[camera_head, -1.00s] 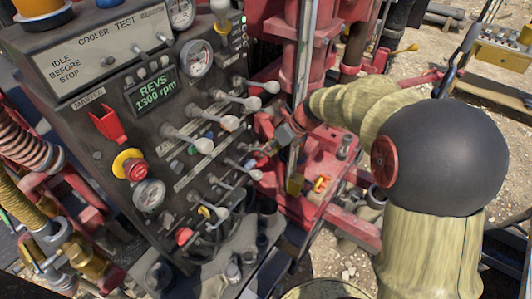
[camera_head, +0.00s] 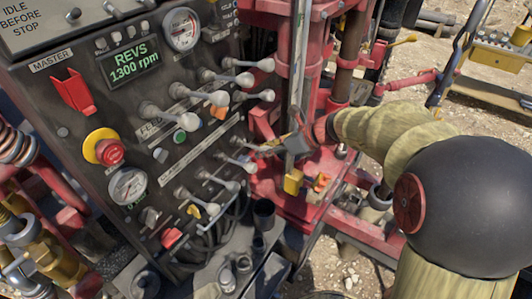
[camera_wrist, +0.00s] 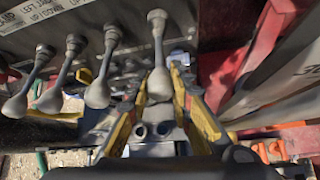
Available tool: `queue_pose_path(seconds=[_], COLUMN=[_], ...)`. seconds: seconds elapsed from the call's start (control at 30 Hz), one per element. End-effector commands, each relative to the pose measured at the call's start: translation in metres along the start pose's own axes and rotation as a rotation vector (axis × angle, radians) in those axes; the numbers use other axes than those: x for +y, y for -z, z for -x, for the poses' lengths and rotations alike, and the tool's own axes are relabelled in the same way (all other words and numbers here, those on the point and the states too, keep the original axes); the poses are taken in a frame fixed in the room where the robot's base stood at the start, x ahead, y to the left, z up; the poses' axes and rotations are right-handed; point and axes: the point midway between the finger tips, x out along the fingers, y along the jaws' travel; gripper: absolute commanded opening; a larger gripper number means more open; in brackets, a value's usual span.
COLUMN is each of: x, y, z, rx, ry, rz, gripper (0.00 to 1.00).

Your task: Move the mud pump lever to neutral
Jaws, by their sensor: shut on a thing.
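The control console (camera_head: 75,138) carries rows of levers with grey knobs. My gripper (camera_head: 268,148) is at the far right end of the lower lever row in the head view. In the wrist view my gripper (camera_wrist: 160,78) has its yellow-edged fingers on both sides of the knob end of one lever (camera_wrist: 158,52), the rightmost of that row, and is shut on it. The lever's label is not readable, so I cannot confirm it is the mud pump lever. In the head view my fingers partly hide this lever.
Neighbouring levers (camera_wrist: 110,50) stand close to the left in the wrist view. Red rig posts (camera_head: 302,45) rise just right of the console. A red master switch (camera_head: 74,92) and a red emergency button (camera_head: 110,152) sit on the console's left.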

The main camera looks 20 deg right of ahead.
Motion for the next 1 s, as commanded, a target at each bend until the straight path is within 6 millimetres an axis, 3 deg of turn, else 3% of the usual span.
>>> queue_pose_path(seconds=[0.17,0.2,0.5,0.83,1.0], x=[0.0,0.0,0.0,0.0,-0.001], y=[0.001,0.001,0.0,0.0,-0.002], z=[0.0,0.0,0.0,0.002,0.02], rx=[0.003,0.003,0.002,0.001,-0.002], ry=[-0.001,-0.001,0.0,0.001,0.004], rz=[-0.001,-0.001,-0.001,0.0,0.0], gripper=[0.0,0.23,0.4,0.4,0.4])
